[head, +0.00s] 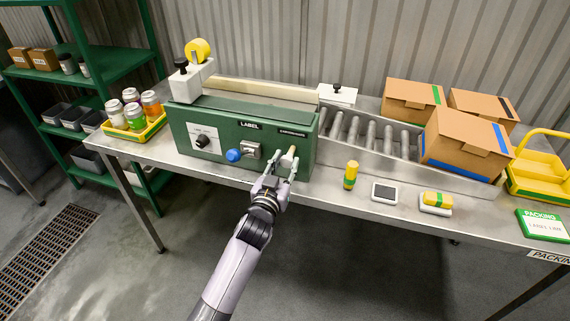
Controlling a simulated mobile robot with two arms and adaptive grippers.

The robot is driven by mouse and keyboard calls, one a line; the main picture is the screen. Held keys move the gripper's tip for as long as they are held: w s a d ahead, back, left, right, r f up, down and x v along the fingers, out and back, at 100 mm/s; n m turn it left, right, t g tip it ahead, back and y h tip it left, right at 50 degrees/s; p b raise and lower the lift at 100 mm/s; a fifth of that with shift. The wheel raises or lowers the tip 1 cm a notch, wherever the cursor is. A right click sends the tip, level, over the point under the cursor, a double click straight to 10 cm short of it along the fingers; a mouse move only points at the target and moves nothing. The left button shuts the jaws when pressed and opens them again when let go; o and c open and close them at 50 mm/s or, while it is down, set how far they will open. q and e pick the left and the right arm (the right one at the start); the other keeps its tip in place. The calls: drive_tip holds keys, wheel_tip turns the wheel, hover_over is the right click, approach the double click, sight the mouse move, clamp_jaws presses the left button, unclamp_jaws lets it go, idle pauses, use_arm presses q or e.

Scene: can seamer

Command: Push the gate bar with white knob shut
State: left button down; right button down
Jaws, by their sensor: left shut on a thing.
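The green label machine (245,140) stands on the steel table, with its front panel facing me. A pale, off-white knob (291,151) sticks out at the right end of that panel. The gate bar itself is hard to make out behind the knob and my fingers. My left gripper (286,163) reaches up to the panel from below, and its fingers are shut on the knob. My right gripper is not in view.
A blue button (233,155) and a black dial (202,141) sit left on the panel. A roller conveyor (365,134) runs right, bearing a carton (466,143). A yellow-green bottle (351,175) and a small scale (384,193) stand in front. A can tray (136,133) is left.

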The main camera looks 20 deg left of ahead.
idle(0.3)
use_arm(q)
drive_tip(key=w+b, duration=0.1)
drive_tip(key=w, duration=0.2)
drive_tip(key=shift+w, duration=0.2)
drive_tip(key=shift+r, duration=0.1)
drive_tip(key=c, duration=1.6)
unclamp_jaws()
drive_tip(key=o, duration=0.4)
drive_tip(key=shift+w, duration=0.15)
drive_tip(key=shift+s, duration=0.2)
drive_tip(key=s, duration=1.2)
drive_tip(key=shift+a, duration=0.15)
drive_tip(key=shift+w, duration=0.1)
